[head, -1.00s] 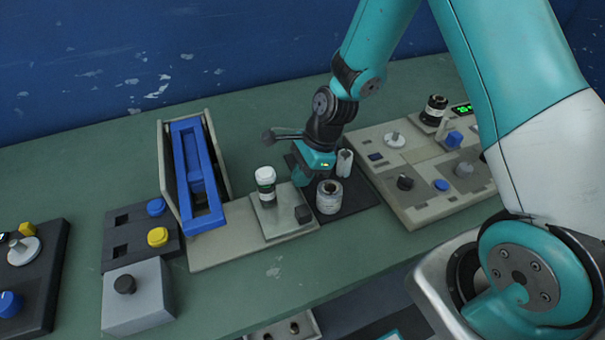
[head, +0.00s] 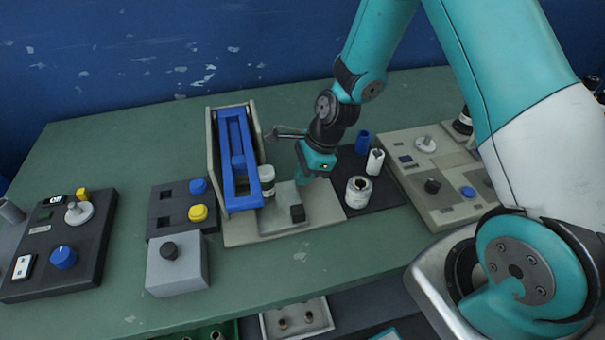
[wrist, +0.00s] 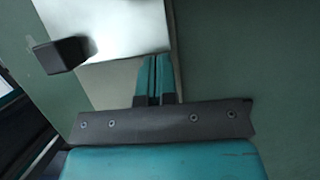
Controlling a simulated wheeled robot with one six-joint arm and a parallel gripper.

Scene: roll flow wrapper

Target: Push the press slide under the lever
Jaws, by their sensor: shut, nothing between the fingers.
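The press has a blue lever (head: 228,165) raised over a grey base (head: 326,208). Its metal slide (head: 281,210) carries a white-capped bottle (head: 267,174) and a black block (head: 297,213). The slide is on the base, with the bottle close against the lever's right side in the head view; I cannot tell how far under it is. My gripper (head: 306,180) is shut and empty at the slide's right edge. In the wrist view the closed fingertips (wrist: 154,60) meet the edge of the slide (wrist: 120,28), with the black block (wrist: 60,55) to the left.
A dark mat (head: 376,190) with a jar (head: 358,191) and two cylinders lies right of the press. A control panel (head: 440,170) stands further right. Switch boxes (head: 178,265) and a dark panel (head: 60,245) are on the left. The bench front is clear.

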